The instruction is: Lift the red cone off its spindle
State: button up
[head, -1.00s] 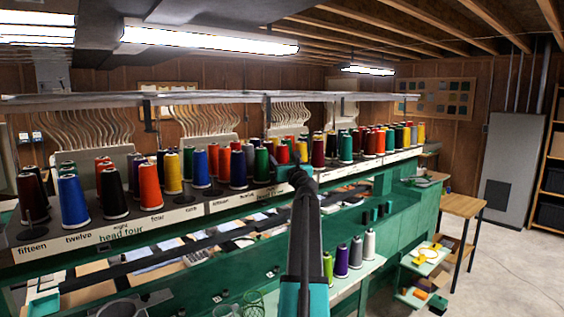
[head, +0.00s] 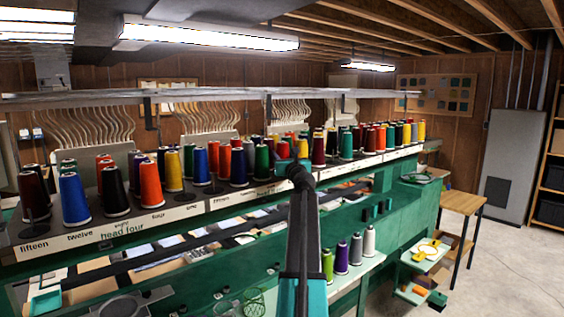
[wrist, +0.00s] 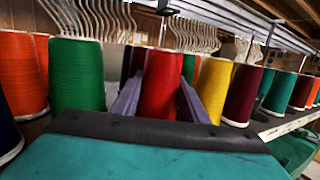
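The red cone (wrist: 161,84) stands upright in the middle of the wrist view, between a green cone (wrist: 77,75) and a yellow cone (wrist: 212,88). My gripper (wrist: 160,90) has its two grey-purple fingers apart, one on each side of the red cone. Contact between fingers and cone does not show clearly. The cone's base and its spindle are hidden behind the gripper body. In the head view the red cone (head: 283,149) shows only in part above my gripper (head: 291,166), at the rack's front edge.
Neighbouring cones crowd both sides and the back, with a maroon cone (wrist: 243,95) beyond the yellow one. A long grey rail (head: 210,97) runs above the rack. Purple, grey and lime cones (head: 341,258) stand on a lower shelf.

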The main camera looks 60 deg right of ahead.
jog(key=c, duration=0.6)
jog(key=shift+o, duration=0.2)
notch_tip(320, 180, up, 10)
jog(key=b, duration=0.1)
dwell(0.6)
